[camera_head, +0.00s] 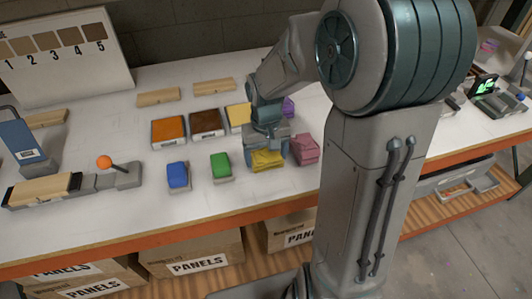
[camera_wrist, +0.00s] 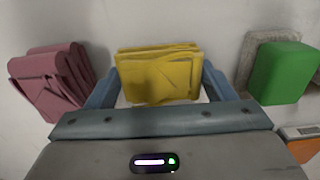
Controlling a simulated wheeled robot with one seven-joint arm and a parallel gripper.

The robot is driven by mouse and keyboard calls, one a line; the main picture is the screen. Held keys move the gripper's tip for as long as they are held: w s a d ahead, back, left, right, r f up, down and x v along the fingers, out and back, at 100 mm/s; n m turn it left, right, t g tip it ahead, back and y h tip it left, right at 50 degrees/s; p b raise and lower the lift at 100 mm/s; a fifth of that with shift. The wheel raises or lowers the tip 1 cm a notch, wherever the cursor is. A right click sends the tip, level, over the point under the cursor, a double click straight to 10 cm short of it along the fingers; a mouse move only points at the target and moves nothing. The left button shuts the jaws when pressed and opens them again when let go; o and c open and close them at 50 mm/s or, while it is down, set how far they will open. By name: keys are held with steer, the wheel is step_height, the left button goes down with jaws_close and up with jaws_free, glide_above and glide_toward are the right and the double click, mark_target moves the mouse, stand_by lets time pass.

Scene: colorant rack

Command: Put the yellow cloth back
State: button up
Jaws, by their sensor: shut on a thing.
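The yellow cloth (camera_head: 267,160) is a folded stack in the front row on the white table, between the green block and the pink cloth. In the wrist view the yellow cloth (camera_wrist: 158,75) sits between the two blue-grey fingers of my gripper (camera_wrist: 160,88), one finger at each side. My gripper (camera_head: 267,146) is shut on it from above. I cannot tell whether the cloth rests on the table or is just off it. My arm hides part of the table to the right.
The pink cloth (camera_head: 304,149) is close on one side, the green block (camera_head: 220,164) on the other, with the blue block (camera_head: 178,174) further left. The table's front strip is clear.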

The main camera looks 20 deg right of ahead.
mark_target(266, 155)
steer(key=shift+f, duration=0.2)
steer(key=o, duration=0.9)
steer(key=shift+r, duration=0.1)
step_height(266, 155, up, 11)
steer(key=shift+s+f+t, duration=0.15)
steer(key=shift+s+t, duration=0.35)
steer(key=shift+s, duration=1.8)
steer(key=shift+s+f+t, duration=0.1)
steer(key=shift+s+t, duration=0.4)
steer(key=shift+s, duration=1.85)
steer(key=shift+s+f+t, duration=0.15)
steer(key=shift+s+t, duration=0.35)
steer(key=shift+s, duration=1.8)
